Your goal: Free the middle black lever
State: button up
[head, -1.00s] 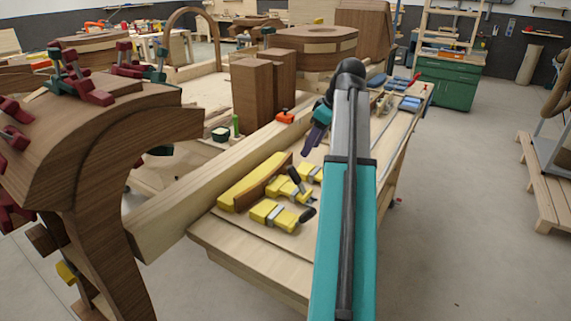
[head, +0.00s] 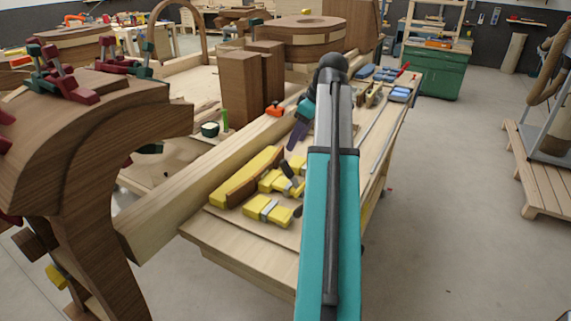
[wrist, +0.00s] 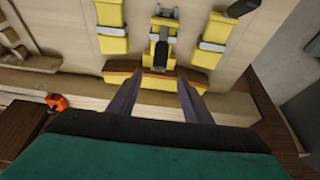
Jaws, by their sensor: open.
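The middle black lever (wrist: 162,50) sits in the middle yellow clamp (wrist: 158,60), between two other yellow clamps. In the head view the lever (head: 287,169) sticks up from the yellow clamps on the bench. My gripper (wrist: 160,79) is open and empty. Its two purple fingers are spread over the yellow-and-brown curved piece (wrist: 125,78), with their tips just short of the middle clamp. In the head view the gripper (head: 298,134) hangs beyond the clamps, partly hidden by my arm. I cannot tell its height above the bench.
The left clamp (wrist: 112,25) and right clamp (wrist: 212,42) flank the middle one; another black lever (wrist: 243,8) is at right. An orange tool (wrist: 57,102) lies near a long pale beam (head: 200,175). Tall brown blocks (head: 240,88) stand behind. Floor at right is open.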

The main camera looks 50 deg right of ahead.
aim_at(285, 162)
jog(key=shift+p+x, duration=1.75)
jog(key=shift+x, duration=4.6)
grip_shut()
